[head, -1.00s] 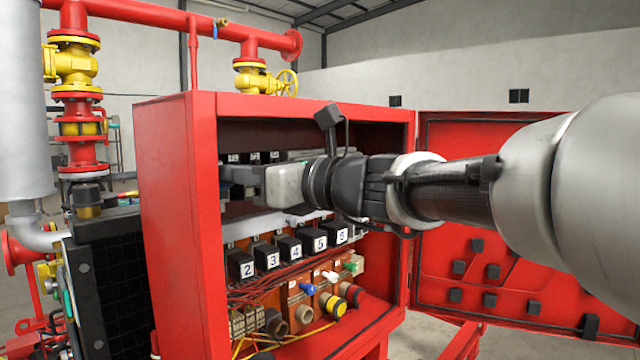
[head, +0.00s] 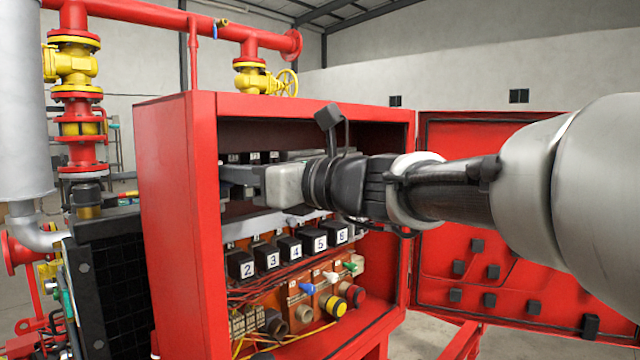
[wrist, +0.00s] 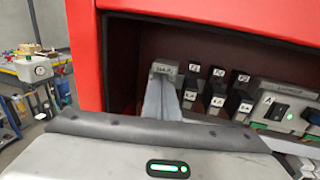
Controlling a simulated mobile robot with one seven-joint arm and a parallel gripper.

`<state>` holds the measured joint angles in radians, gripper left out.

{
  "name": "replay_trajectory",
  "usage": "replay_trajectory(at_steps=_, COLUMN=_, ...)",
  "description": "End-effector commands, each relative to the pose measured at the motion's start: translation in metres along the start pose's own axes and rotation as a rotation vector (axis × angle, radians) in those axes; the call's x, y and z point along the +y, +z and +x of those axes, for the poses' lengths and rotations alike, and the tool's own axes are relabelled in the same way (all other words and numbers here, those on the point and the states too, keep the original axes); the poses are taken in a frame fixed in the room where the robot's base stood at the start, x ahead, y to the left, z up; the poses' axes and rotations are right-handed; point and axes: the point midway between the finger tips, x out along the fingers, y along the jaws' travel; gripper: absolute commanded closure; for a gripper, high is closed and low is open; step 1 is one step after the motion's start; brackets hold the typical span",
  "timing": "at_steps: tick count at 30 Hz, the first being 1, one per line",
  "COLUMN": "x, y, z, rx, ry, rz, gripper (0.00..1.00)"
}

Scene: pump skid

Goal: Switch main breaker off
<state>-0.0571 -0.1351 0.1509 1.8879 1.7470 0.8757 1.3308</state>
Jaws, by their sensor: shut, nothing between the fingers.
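My gripper (head: 228,178) reaches from the right into the upper left of the open red cabinet (head: 165,200), with its fingers together and nothing visible between them. In the head view, my gripper and the cabinet wall hide this block.
Two rows of small black breakers (wrist: 217,86) stand just right of the fingers. A switch marked A with a green light (wrist: 275,108) is farther right. Numbered black blocks (head: 290,248) and connectors sit below my gripper. The open cabinet door (head: 520,220) is at right.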

Motion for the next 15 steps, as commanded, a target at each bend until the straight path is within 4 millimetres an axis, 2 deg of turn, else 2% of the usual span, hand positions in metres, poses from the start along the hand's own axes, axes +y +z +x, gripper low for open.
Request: replay_trajectory(at_steps=15, x=0.0, y=-0.016, z=0.0, rx=0.002, ry=0.0, rz=0.001, gripper=1.0)
